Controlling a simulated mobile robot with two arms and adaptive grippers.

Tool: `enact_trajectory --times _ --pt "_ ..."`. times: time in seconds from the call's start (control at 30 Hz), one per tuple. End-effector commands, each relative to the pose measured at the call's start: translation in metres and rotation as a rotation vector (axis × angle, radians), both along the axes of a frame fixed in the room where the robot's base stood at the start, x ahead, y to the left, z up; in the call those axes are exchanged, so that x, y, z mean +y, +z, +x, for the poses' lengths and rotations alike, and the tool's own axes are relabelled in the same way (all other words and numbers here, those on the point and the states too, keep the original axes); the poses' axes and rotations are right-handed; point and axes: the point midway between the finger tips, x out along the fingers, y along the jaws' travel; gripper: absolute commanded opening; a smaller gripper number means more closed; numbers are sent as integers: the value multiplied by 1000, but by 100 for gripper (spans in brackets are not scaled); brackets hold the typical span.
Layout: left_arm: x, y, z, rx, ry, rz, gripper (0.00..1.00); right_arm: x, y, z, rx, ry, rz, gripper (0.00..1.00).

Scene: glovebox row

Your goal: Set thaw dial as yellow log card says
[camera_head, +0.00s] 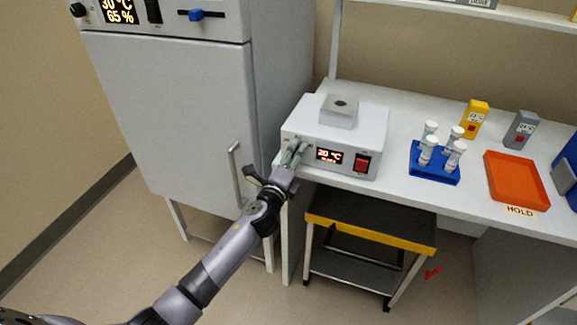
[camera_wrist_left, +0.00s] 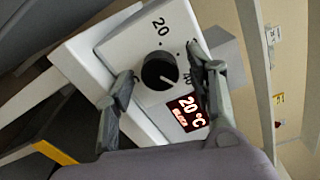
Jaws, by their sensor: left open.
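The thaw unit (camera_head: 345,125) is a white box at the left end of the bench, with a small grey block on top. Its display (camera_head: 329,155) reads 20 °C, and the display also shows in the left wrist view (camera_wrist_left: 187,112). The black dial (camera_wrist_left: 160,71) shows in the left wrist view, between the fingertips of my left gripper (camera_wrist_left: 160,78). That gripper is open and seems not to grip the dial; contact is unclear.
A red switch (camera_head: 361,163) sits right of the display. A blue rack (camera_head: 434,171) with several white-capped tubes, a grey logger (camera_head: 521,129) and an orange tray (camera_head: 517,182) by a HOLD label stand to the right. A step stool (camera_head: 370,232) is below; a grey cabinet (camera_head: 175,110) is left.

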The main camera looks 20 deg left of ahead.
Motion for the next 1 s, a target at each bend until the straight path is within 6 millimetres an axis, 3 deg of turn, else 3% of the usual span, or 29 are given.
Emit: enact_trajectory --times 0.5,0.7,1.0 --pt "3 -1 -98 3 -1 0 51 1 0 0 0 -1 1 40" --pt "4 0 -114 1 -1 1 51 1 0 0 0 -1 2 40" --pt "4 0 -115 0 0 1 51 2 0 0 0 -1 2 40"
